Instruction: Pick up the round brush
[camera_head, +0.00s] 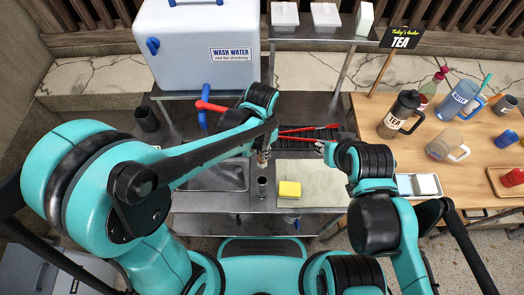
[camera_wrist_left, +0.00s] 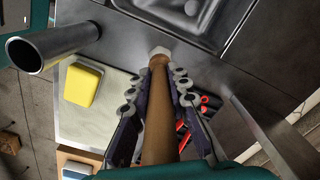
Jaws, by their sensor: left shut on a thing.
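The round brush (camera_wrist_left: 158,115) has a brown wooden handle with a pale, blunt far end. In the left wrist view it runs between both fingers of my left gripper (camera_wrist_left: 160,95), which is shut on it. In the head view my left gripper (camera_head: 263,150) points down over the steel counter, beside a metal cup (camera_head: 262,187). The cup also shows in the left wrist view (camera_wrist_left: 60,47), apart from the brush. My right gripper (camera_head: 322,147) is small and partly hidden by its arm, near the rack; its fingers are unclear.
A yellow sponge (camera_head: 290,189) lies on a pale board (camera_head: 325,180), right of the cup. A sink (camera_head: 218,178) is to the left. A dark rack with red parts (camera_head: 300,142) is behind. A white wash-water tank (camera_head: 200,50) stands back left. A wooden table (camera_head: 455,165) with jugs is right.

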